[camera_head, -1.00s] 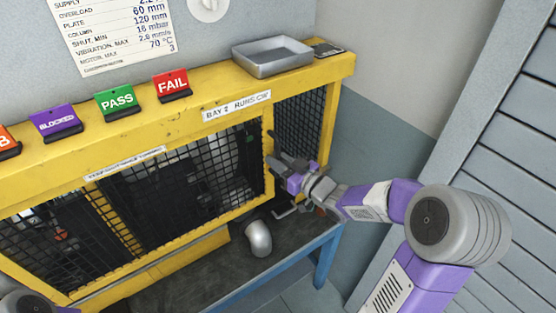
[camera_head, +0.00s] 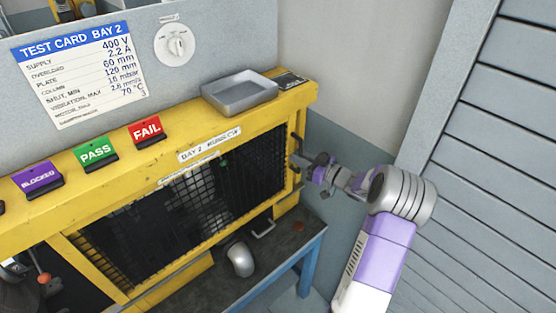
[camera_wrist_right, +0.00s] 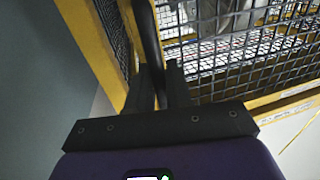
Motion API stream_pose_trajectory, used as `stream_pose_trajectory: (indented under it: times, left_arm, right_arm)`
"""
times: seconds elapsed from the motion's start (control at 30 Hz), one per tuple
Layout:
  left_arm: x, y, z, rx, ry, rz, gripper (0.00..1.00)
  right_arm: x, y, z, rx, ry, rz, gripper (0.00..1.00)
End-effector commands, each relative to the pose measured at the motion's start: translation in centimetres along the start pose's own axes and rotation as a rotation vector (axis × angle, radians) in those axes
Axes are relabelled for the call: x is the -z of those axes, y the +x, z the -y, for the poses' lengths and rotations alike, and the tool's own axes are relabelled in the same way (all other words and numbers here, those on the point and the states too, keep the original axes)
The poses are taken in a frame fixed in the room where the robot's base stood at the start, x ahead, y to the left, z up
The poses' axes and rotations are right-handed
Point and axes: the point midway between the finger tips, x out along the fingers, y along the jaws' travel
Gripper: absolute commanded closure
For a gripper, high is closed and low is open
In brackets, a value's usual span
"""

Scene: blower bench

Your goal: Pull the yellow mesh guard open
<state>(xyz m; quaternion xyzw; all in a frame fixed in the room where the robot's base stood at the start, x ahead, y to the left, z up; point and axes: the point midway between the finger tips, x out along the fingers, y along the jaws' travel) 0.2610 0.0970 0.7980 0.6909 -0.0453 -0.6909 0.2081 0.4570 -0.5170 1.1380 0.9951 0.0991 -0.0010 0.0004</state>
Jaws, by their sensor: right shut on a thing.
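The yellow mesh guard (camera_head: 150,240) is a yellow-framed panel of black mesh on the front of the yellow enclosure. It stands toward the enclosure's right end, and an uncovered gap shows at its left in the head view. My right gripper (camera_head: 302,162) is at the guard's right edge, shut on its dark handle. In the right wrist view the gripper (camera_wrist_right: 160,75) has its fingers on either side of the dark bar handle (camera_wrist_right: 148,35), with mesh (camera_wrist_right: 250,65) beside it. My left gripper is not in view.
A metal tray (camera_head: 240,95) and the BLOCKED (camera_head: 38,178), PASS (camera_head: 96,152) and FAIL (camera_head: 146,131) signs stand on the enclosure's top. A rounded grey object (camera_head: 240,259) sits on the blue-legged bench below. A slatted grey wall (camera_head: 495,180) rises at the right.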

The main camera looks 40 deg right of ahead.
Motion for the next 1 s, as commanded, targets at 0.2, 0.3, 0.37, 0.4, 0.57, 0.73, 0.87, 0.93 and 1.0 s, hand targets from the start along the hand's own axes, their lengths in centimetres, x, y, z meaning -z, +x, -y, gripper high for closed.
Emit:
stream_pose_trajectory:
  times: [0.2, 0.3, 0.37, 0.4, 0.57, 0.73, 0.87, 0.93, 1.0]
  left_arm:
    - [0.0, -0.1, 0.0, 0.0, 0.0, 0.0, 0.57]
    - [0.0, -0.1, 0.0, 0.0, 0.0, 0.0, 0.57]
    - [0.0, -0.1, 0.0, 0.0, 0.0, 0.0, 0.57]
    - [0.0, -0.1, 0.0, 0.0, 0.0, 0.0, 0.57]
    - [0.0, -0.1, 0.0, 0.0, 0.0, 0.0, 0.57]
    - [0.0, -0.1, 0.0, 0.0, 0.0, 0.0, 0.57]
    - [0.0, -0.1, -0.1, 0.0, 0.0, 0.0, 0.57]
    - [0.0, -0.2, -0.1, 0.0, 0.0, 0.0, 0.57]
    - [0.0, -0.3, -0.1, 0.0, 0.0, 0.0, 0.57]
  right_arm:
    - [0.0, -0.5, -0.6, -0.008, 0.0, -0.002, 1.0]
    - [0.0, -0.4, -0.6, -0.007, 0.0, -0.003, 1.0]
    - [0.0, -0.4, -0.5, -0.006, 0.0, -0.003, 1.0]
    - [0.0, -0.3, -0.5, -0.006, 0.0, -0.003, 0.79]
    - [0.0, -0.3, -0.5, -0.004, 0.001, -0.003, 0.65]
    - [0.0, -0.3, -0.4, -0.004, 0.001, -0.002, 0.65]
    - [0.6, -0.3, -0.4, -0.004, -0.002, -0.003, 0.65]
    - [1.5, -0.3, -0.4, -0.004, -0.002, -0.003, 0.65]
    - [2.8, -0.3, -0.4, -0.004, -0.004, -0.004, 0.65]
